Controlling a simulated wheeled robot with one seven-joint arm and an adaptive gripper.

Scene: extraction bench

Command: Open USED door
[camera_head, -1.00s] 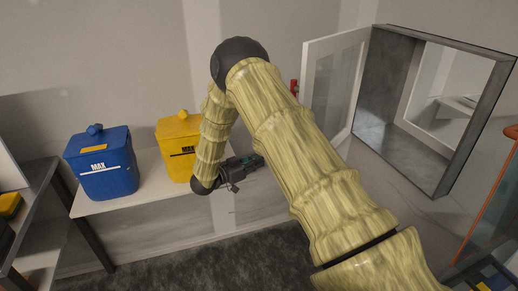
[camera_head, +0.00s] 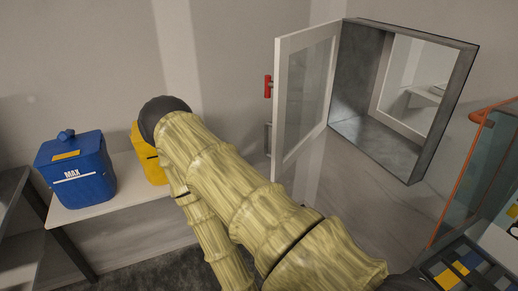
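A white-framed glass door (camera_head: 280,135) with a red handle (camera_head: 268,87) stands swung open to the left of a grey wall box (camera_head: 412,170). No USED label is readable on it. The box's inside is open to view, with a white-framed opening at its back. My arm crosses the lower middle of the picture, left of and below the door. My gripper is not in view, so whether it touches anything cannot be told.
A blue MAX container (camera_head: 77,172) and a yellow container (camera_head: 150,165), partly hidden by my arm, stand on a white shelf (camera_head: 112,203). An orange-edged glass panel (camera_head: 480,165) and a dark tray (camera_head: 432,270) with yellow and blue pieces are at right.

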